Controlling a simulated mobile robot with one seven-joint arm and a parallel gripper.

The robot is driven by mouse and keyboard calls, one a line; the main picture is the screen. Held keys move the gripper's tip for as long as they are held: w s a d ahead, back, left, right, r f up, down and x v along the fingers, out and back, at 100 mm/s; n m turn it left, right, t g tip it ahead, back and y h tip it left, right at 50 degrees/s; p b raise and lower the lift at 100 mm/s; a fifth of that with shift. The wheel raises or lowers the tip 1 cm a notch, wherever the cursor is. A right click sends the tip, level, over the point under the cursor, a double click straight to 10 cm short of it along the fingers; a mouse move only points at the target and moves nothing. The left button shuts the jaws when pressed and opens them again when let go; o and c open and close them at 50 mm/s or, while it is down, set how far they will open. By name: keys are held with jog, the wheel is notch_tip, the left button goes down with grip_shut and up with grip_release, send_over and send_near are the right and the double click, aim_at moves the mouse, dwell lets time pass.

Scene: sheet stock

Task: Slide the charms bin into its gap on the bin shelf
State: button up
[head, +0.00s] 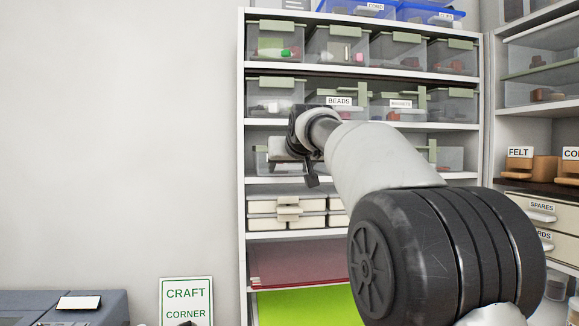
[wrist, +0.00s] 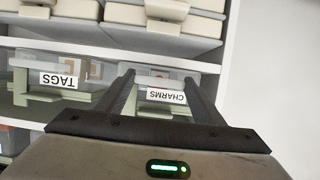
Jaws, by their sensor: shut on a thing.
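The charms bin is a clear bin with a green front handle; its CHARMS label (wrist: 165,97) shows upside down in the wrist view, between the two fingers. My gripper (wrist: 160,78) is shut on the bin's front. In the head view the bin (head: 262,160) sits at the left end of the third row of the bin shelf (head: 242,150), largely hidden behind my gripper (head: 290,153). How deep it is in its gap I cannot tell.
The TAGS bin (wrist: 45,95) stands beside the charms bin. Cream drawers (head: 285,212) sit on the shelf below. The BEADS bin (head: 338,101) is in the row above. The shelf's left upright is close to my gripper; open wall lies beyond it.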

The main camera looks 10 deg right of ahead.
dwell(0.4)
jog(key=o, duration=1.3)
jog(key=shift+s, duration=0.1)
jog(key=shift+o, duration=0.2)
jog(key=shift+f, duration=0.15)
jog(key=s+b, duration=0.6)
jog(key=s, duration=0.3)
dwell(0.7)
jog(key=shift+s, duration=0.1)
dwell(0.4)
